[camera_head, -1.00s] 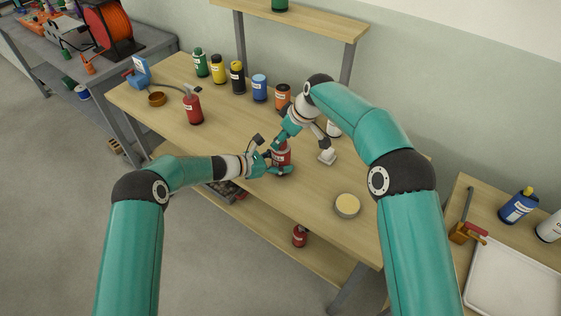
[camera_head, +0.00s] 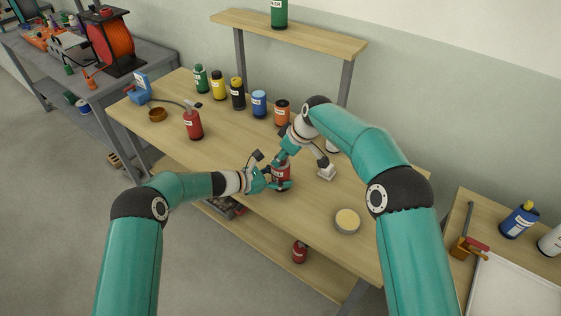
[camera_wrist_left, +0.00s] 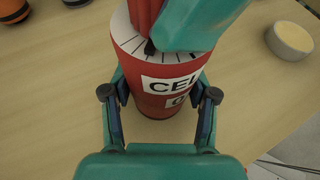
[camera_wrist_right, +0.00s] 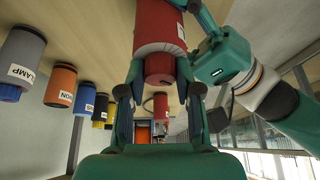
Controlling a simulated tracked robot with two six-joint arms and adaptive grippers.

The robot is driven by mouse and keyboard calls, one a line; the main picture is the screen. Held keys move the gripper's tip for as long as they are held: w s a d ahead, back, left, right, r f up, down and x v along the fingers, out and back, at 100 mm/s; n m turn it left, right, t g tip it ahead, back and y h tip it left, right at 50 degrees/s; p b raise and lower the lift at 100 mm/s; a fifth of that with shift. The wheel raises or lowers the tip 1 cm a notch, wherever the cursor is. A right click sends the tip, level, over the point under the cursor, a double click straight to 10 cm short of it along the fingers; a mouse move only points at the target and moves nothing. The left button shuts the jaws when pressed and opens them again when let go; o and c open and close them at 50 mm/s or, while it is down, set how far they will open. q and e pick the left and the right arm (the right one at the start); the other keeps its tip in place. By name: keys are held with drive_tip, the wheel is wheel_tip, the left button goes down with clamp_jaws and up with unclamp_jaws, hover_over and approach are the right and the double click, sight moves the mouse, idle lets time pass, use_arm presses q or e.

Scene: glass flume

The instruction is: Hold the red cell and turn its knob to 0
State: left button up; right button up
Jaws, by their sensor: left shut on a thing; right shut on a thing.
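The red cell (camera_head: 281,180) stands upright on the wooden bench; its label, "CEL", is partly covered in the left wrist view (camera_wrist_left: 172,84). My left gripper (camera_head: 273,184) is shut around its body, one finger each side. My right gripper (camera_head: 283,161) comes from above, shut on the red knob, which shows between its fingers in the right wrist view (camera_wrist_right: 160,68). The left wrist view shows a white dial (camera_wrist_left: 126,36) with black ticks and a dark pointer (camera_wrist_left: 150,47) towards the label side. A teal right finger hides part of the dial; the pointer's reading cannot be told.
A red bottle with a hose (camera_head: 193,122) stands left. Several coloured bottles line the bench's back. Bare wood lies between.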

drive_tip(key=shift+w+d+f+n+g+y, duration=0.15)
drive_tip(key=shift+n+g, duration=0.1)
drive_tip(key=shift+n, duration=0.4)
drive_tip(key=shift+r+n+g+y, duration=0.1)
drive_tip(key=shift+n+g, duration=0.2)
drive_tip(key=shift+n, duration=0.4)
drive_tip(key=shift+w+d+f+n+g+y, duration=0.15)
drive_tip(key=shift+n+g, duration=0.1)
drive_tip(key=shift+n, duration=0.4)
drive_tip(key=shift+s, duration=0.1)
drive_tip(key=o, duration=0.7)
drive_tip(key=shift+r, duration=0.1)
drive_tip(key=shift+s+a+r+m, duration=0.1)
drive_tip(key=shift+a+m, duration=0.05)
drive_tip(key=shift+m, duration=0.15)
drive_tip(key=m, duration=0.1)
drive_tip(key=m+t, duration=0.1)
drive_tip(key=m, duration=0.1)
drive_tip(key=shift+s+h, duration=0.2)
drive_tip(key=shift+h, duration=0.1)
drive_tip(key=m+t, duration=0.1)
drive_tip(key=m, duration=0.1)
drive_tip(key=m+t+h, duration=0.1)
drive_tip(key=m, duration=0.2)
drive_tip(key=shift+s+a+h, duration=0.1)
drive_tip(key=shift+h, duration=0.2)
